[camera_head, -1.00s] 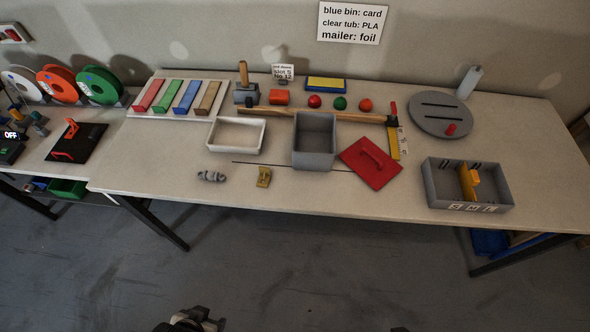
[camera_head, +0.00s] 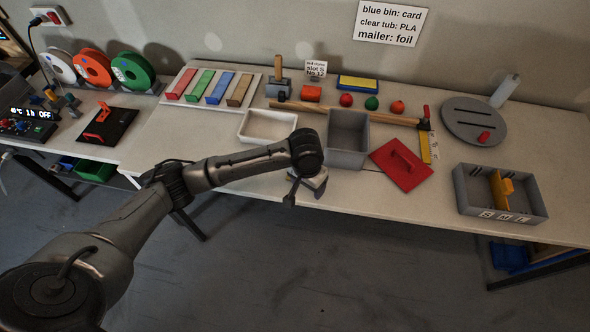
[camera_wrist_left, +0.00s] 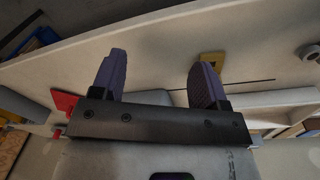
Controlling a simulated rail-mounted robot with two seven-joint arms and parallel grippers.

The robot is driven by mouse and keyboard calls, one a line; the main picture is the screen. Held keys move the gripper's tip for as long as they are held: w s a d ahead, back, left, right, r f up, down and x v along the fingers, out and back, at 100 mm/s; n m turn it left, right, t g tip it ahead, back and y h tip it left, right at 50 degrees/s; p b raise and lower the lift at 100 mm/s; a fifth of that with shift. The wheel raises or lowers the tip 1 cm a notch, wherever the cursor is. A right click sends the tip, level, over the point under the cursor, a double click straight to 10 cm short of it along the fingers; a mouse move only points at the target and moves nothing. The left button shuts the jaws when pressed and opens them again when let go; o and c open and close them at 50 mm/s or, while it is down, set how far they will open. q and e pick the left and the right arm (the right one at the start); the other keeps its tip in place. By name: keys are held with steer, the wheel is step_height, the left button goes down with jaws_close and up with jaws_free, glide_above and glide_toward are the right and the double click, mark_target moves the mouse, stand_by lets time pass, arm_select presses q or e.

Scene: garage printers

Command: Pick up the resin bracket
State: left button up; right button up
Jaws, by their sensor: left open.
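A small mustard-coloured bracket (camera_wrist_left: 212,58), which I take to be the resin bracket, lies flat near the table's front edge. It shows in the left wrist view just beyond the tip of the finger on the right, partly covered by it. In the head view my left arm hides it. My left gripper (camera_wrist_left: 159,58) is open and empty, its two dark fingers wide apart; in the head view it (camera_head: 304,190) hangs over the front of the table. The bracket is not centred between the fingers. My right gripper is not in view.
A grey part (camera_wrist_left: 310,52) lies near the bracket. A white tray (camera_head: 243,128), a grey bin (camera_head: 348,158), a red lid with a handle (camera_head: 400,165) and a divided grey box (camera_head: 480,208) stand around. The table between lid and divided box is clear.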

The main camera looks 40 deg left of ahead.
arm_select(q)
steer(key=w+a+r+n, duration=0.4)
steer(key=w+a+r, duration=0.1)
steer(key=a+r, duration=0.35)
steer(key=shift+g+y, duration=0.3)
steer(key=shift+y, duration=0.1)
steer(key=f, duration=0.2)
steer(key=f+b, duration=0.1)
steer(key=f, duration=0.2)
steer(key=a+f+b, duration=0.1)
steer(key=f, duration=0.2)
steer(key=shift+w+a+f, duration=0.1)
steer(key=shift+w, duration=0.1)
steer(key=shift+f+b, duration=0.7)
steer(key=shift+f, duration=2.05)
steer(key=shift+c, duration=0.5)
steer(key=c, duration=0.9)
